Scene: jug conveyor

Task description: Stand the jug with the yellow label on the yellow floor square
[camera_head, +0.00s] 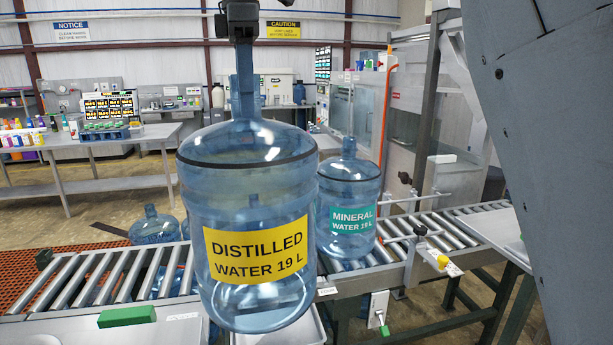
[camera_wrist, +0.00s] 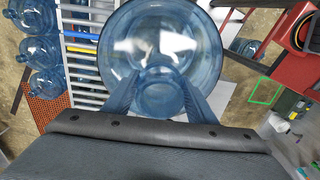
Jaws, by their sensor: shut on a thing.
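The jug with the yellow label (camera_head: 255,250) is a big clear blue bottle reading "DISTILLED WATER 19 L". It hangs upright, close to the head camera and in front of the roller conveyor. My gripper (camera_head: 243,75) is above it, shut on its neck. In the wrist view I look down on the jug (camera_wrist: 160,45), with the fingers of my gripper (camera_wrist: 160,100) on both sides of its neck. I cannot make out a yellow floor square in either view. A green outlined square (camera_wrist: 266,91) shows on the floor at the right of the wrist view.
A jug with a teal "MINERAL WATER 19 L" label (camera_head: 348,205) stands on the roller conveyor (camera_head: 100,278) behind and right. Several blue jugs (camera_wrist: 38,50) stand left in the wrist view, by an orange mat (camera_wrist: 45,108). A metal table (camera_head: 110,183) stands behind left.

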